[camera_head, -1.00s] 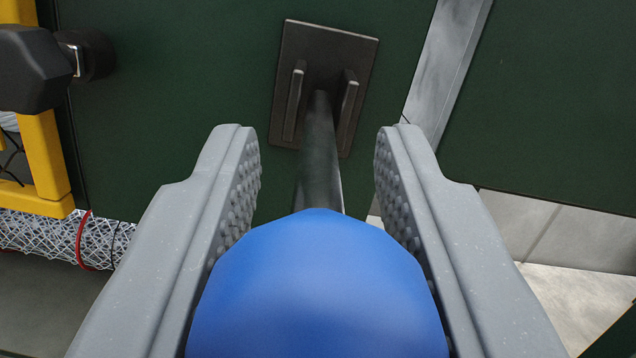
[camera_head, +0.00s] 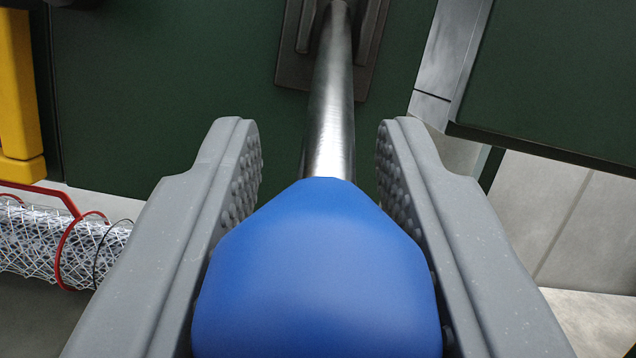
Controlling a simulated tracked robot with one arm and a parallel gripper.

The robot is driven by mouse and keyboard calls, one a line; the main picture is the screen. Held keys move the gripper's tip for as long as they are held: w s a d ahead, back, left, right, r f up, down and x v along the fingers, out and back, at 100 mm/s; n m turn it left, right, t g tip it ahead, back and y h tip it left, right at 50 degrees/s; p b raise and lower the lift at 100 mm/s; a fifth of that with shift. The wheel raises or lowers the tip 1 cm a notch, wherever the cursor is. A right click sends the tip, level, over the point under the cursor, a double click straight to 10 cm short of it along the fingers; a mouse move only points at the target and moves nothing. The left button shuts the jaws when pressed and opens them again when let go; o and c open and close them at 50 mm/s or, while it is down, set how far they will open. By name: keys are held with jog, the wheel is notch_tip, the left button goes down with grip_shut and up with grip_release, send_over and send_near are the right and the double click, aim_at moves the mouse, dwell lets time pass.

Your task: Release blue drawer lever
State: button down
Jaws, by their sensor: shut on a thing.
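The blue lever knob (camera_head: 318,275) fills the lower middle of the view, between the two grey fingers of my gripper (camera_head: 320,165). The gripper is shut on the knob, with the textured finger pads along its left and right sides. A bare metal lever shaft (camera_head: 330,100) runs from the knob up to a dark bracket plate (camera_head: 368,60) on a dark green panel (camera_head: 170,100). The upper part of the bracket is out of view.
A yellow frame piece (camera_head: 18,100) stands at the upper left. Below it lies a mesh-wrapped roll (camera_head: 50,245) with red loops (camera_head: 65,255). A grey metal strip (camera_head: 450,50) separates the panel from another green panel (camera_head: 560,80) at the right. Pale floor or wall surfaces show at lower right.

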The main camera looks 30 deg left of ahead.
jog(key=shift+w+a+f, duration=0.15)
jog(key=shift+a+f, duration=0.05)
jog(key=shift+f, duration=0.15)
jog(key=shift+a, duration=0.1)
jog(key=shift+w+a+r, duration=0.1)
jog(key=shift+a+r, duration=0.1)
jog(key=shift+r, duration=0.05)
dwell(1.2)
jog(key=c, duration=1.1)
grip_release()
jog(key=shift+d+f, duration=0.1)
jog(key=shift+f, duration=0.05)
jog(key=shift+d+f, duration=0.1)
jog(key=shift+s+d+f, duration=0.1)
jog(key=shift+s+d, duration=0.05)
jog(key=shift+s, duration=0.05)
jog(key=p+v, duration=0.2)
jog(key=v, duration=1.1)
jog(key=shift+p, duration=0.35)
